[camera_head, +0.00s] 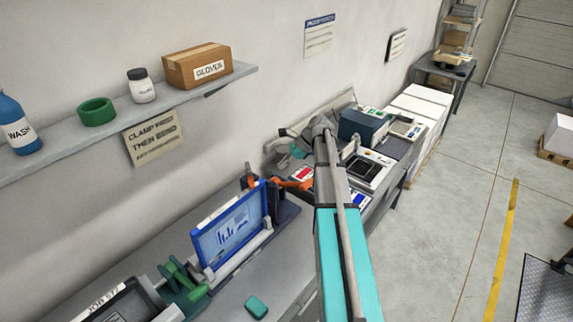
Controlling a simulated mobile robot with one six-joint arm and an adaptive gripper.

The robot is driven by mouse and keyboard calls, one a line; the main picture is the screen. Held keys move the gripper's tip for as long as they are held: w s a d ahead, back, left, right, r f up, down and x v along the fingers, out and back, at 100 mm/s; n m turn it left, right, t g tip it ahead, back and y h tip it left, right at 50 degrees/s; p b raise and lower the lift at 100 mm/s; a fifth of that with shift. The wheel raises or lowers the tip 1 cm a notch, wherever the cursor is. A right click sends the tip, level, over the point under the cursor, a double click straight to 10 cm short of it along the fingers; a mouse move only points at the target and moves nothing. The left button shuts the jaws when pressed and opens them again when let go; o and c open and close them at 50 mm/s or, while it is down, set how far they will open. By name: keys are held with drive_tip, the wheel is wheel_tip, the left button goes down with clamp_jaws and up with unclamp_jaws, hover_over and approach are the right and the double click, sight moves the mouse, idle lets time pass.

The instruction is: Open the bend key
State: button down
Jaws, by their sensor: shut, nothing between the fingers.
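I cannot tell for sure which part is the bend key. A blue-framed panel (229,231) with a bar chart stands upright in a grey holder on the near bench. Orange parts (293,184) stick out at the panel's right end, beside a dark upright; they may be levers or clamps. My arm reaches from the bottom centre away over the bench. My gripper (297,150), small and partly hidden by my wrist, is beyond the orange parts near the wall. It is shut and holds nothing. It appears apart from the panel and the orange parts.
A green fixture (182,284) and a teal block (256,307) are on the near bench. Devices, including a dark blue box (363,127), crowd the far bench. A shelf (190,98) with a carton (197,66) juts from the wall. The floor at right is mostly clear.

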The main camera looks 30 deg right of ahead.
sight(260, 182)
drive_tip(key=b+x, duration=0.4)
drive_tip(key=x, duration=0.3)
drive_tip(key=shift+s, duration=0.1)
drive_tip(key=shift+w+a+r, duration=0.1)
drive_tip(key=shift+w+a, duration=0.05)
drive_tip(key=shift+a, duration=0.35)
drive_tip(key=shift+w+a+r, duration=0.15)
drive_tip(key=shift+a, duration=0.4)
drive_tip(key=shift+w+a, duration=0.2)
drive_tip(key=shift+a, duration=0.55)
